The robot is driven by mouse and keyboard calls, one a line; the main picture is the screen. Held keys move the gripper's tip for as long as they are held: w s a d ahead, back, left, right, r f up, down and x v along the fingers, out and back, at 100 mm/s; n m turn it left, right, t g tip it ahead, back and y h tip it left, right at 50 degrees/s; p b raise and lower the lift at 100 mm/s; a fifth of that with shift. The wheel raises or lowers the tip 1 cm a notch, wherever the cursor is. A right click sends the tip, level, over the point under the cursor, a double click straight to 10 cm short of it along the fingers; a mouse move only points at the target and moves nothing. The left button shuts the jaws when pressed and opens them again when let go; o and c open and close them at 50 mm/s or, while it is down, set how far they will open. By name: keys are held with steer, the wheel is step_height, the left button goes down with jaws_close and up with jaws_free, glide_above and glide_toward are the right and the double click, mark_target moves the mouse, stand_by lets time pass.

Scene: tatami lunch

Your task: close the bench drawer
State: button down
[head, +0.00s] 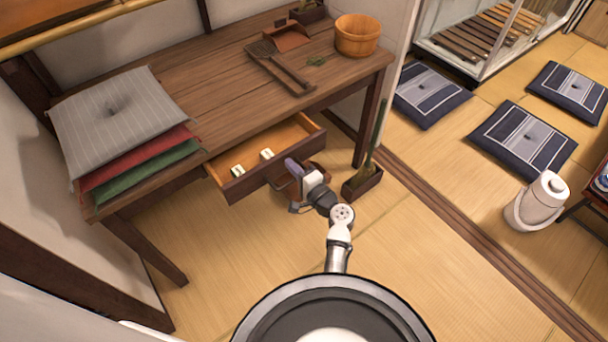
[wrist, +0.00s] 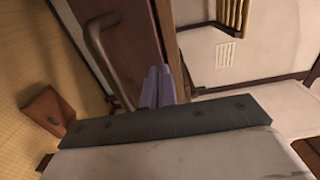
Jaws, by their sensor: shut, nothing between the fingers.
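The bench (head: 200,85) is a dark wooden table with a drawer (head: 236,186) pulled out below its top. The drawer's inside shows, with two small pale green and white items (head: 266,154) in it. My gripper (head: 292,166) is shut and empty at the right part of the drawer front. In the wrist view its purple fingertips (wrist: 157,86) lie close in front of the brown drawer front (wrist: 130,45), to the right of a curved handle (wrist: 97,45). I cannot tell whether they touch the wood.
Cushions (head: 110,112) are stacked on the bench's left end. A box (head: 362,183) holding a broom stands on the tatami right of the drawer.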

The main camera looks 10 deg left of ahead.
mark_target(270, 150)
steer(key=shift+x, duration=0.85)
steer(key=shift+w+a, duration=0.1)
steer(key=b+x, duration=0.5)
steer(key=x, duration=0.5)
steer(key=shift+w+a+f, duration=0.15)
steer(key=shift+f, duration=0.05)
steer(key=shift+w+a+r, duration=0.15)
steer(key=shift+w+a, duration=0.1)
steer(key=shift+a, duration=0.1)
steer(key=shift+s+d, duration=0.1)
